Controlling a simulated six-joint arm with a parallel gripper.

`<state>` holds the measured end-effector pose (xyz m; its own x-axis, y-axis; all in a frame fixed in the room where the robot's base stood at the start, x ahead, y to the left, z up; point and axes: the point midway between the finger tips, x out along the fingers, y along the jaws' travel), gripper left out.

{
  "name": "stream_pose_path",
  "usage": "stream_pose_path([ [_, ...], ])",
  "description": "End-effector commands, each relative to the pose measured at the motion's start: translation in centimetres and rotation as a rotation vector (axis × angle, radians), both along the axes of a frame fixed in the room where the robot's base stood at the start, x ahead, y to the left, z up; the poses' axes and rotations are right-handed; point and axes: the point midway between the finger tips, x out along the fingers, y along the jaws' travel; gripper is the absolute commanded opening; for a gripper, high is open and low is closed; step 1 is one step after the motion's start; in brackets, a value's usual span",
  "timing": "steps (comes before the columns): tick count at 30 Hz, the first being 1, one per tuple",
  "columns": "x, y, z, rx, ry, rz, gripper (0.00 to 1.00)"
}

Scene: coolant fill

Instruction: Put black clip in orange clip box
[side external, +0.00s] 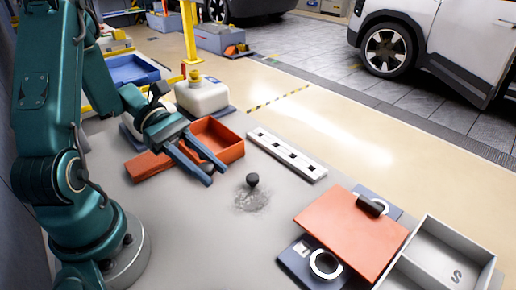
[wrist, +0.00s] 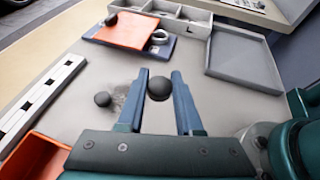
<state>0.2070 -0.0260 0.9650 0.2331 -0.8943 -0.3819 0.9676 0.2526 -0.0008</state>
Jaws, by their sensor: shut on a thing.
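My gripper (side external: 208,174) is low over the grey table, just in front of the open orange box. In the wrist view the fingers (wrist: 159,90) are closed on a rounded black piece, the black clip (wrist: 159,88). In the side view the fingers hide that piece. The open orange clip box (side external: 232,146) stands behind and beside the fingers; its corner shows at the lower left of the wrist view (wrist: 38,155). Another black knob-like piece (side external: 252,181) stands on the table by a grey smudge, apart from my gripper; it also shows in the wrist view (wrist: 102,99).
A white slotted strip (side external: 287,155) lies right of the box. An orange panel (side external: 345,232) with a black piece (side external: 370,207) on it lies over dark plates with a ring (side external: 325,264). A grey compartment tray (side external: 440,258) is front right. A white jug (side external: 202,95) stands behind.

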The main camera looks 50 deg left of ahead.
Motion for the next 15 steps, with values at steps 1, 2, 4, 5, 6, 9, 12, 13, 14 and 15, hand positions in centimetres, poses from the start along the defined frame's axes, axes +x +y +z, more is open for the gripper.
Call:
stream_pose_path([
  [1,-0.5,-0.3,-0.5,-0.004,0.004,-0.004,0.00],
  [2,-0.6,-0.4,-0.7,-0.004,0.003,-0.005,0.00],
  [4,-0.7,-0.5,-1.4,-0.004,0.003,-0.001,0.00],
  [5,-0.7,-0.5,-1.7,-0.004,0.003,0.003,0.00],
  [6,-0.7,-0.5,-2.2,-0.005,0.003,0.004,0.00],
  [9,-0.7,-0.5,-3.5,-0.004,0.004,0.003,0.00],
  [12,-0.7,-0.4,-4.3,-0.003,0.002,0.004,0.00],
  [13,-0.7,-0.4,-4.5,-0.001,0.001,0.004,0.00],
  [14,-0.7,-0.4,-4.6,-0.001,0.000,0.004,0.00],
  [15,-0.7,-0.4,-4.8,0.000,0.000,0.003,0.00],
])
